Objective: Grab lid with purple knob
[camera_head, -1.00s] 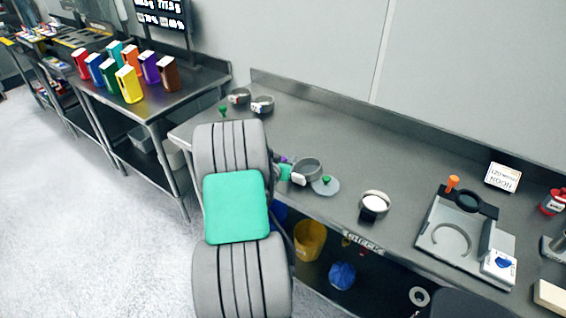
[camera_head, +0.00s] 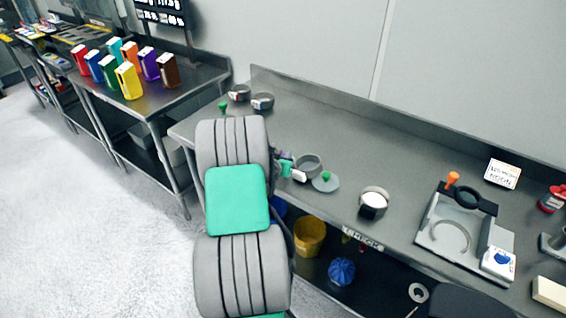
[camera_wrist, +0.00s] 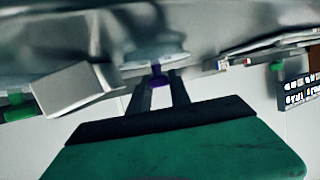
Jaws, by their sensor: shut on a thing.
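The lid's purple knob (camera_wrist: 157,78) sits between the two fingertips of my gripper (camera_wrist: 158,84) in the wrist view. My gripper is shut on the knob. The pale lid disc (camera_wrist: 155,57) shows just beyond the knob, over the grey table surface. In the head view my own arm hides most of the gripper and the lid. I cannot tell whether the lid touches the table.
A grey ring container (camera_head: 308,166) and a lid with a green knob (camera_head: 326,181) lie close to the right of my gripper. Two ring containers stand at the back left of the steel table (camera_head: 330,130). A sifter station (camera_head: 465,235) stands at the right.

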